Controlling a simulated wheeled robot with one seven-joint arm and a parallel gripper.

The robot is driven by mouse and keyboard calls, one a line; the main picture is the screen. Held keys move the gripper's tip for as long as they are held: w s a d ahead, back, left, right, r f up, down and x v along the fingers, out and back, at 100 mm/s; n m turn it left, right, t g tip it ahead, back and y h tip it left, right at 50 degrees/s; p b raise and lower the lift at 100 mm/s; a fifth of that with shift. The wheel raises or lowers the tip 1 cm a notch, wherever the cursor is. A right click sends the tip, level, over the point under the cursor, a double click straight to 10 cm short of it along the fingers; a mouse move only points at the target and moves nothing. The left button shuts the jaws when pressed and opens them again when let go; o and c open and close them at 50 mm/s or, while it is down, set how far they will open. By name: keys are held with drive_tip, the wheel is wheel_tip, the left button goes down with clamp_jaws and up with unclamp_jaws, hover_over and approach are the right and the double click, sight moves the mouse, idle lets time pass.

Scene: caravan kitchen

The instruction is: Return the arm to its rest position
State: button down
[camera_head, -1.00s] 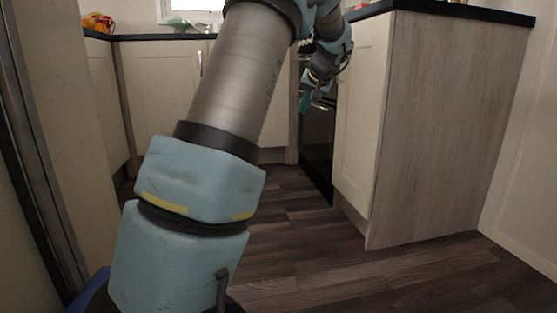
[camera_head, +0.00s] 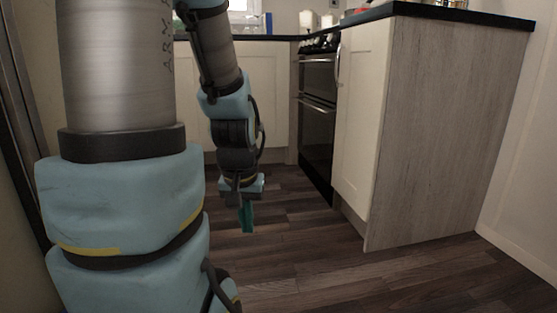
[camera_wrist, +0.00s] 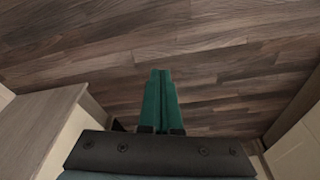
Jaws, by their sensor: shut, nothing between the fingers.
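My gripper (camera_head: 247,215) hangs at the end of my arm in the head view, left of the middle, with its green fingers pointing down over the dark wood floor. In the wrist view my gripper (camera_wrist: 160,75) shows its two green fingers together, shut and empty. The upper part of my arm fills the left of the head view and hides what lies behind it.
A counter unit with a wood side panel (camera_head: 447,130) stands to the right. A black oven (camera_head: 317,120) and cream cupboards (camera_head: 275,85) stand behind. The wood floor (camera_head: 330,260) in front is clear.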

wheel_tip(320, 180, up, 53)
drive_tip(key=s+g+p, duration=0.1)
drive_tip(key=p, duration=5.2)
drive_tip(key=shift+s+r, duration=0.15)
drive_tip(key=shift+s, duration=0.05)
